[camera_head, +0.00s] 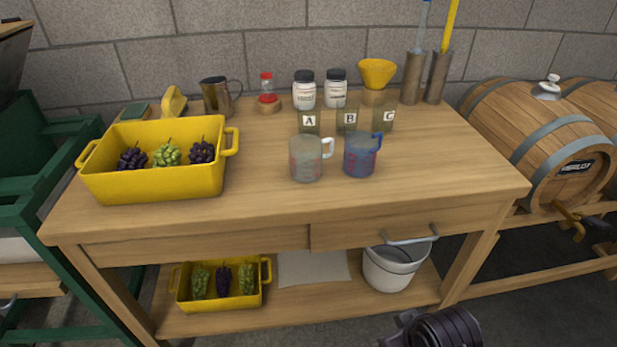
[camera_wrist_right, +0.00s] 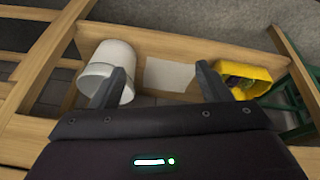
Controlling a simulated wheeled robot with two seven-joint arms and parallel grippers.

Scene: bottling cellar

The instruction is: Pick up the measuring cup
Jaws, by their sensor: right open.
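A clear measuring cup (camera_head: 306,160) with reddish markings stands upright near the middle of the wooden table (camera_head: 430,160). A blue measuring cup (camera_head: 360,156) stands upright just to its right. Both handles point right. My right gripper (camera_wrist_right: 161,70) is open and empty in the right wrist view, with its two fingers apart over the lower shelf area. In the head view only a dark part of my right arm shows at the bottom edge, below and in front of the table. Neither cup shows in the wrist view. My left gripper is not in view.
A yellow crate (camera_head: 150,183) of grapes stands left on the table. Labelled jars A (camera_head: 309,126), B and C stand behind the cups. A white bucket (camera_head: 390,270) and smaller yellow crate (camera_head: 220,301) sit on the lower shelf. The table's front right is clear.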

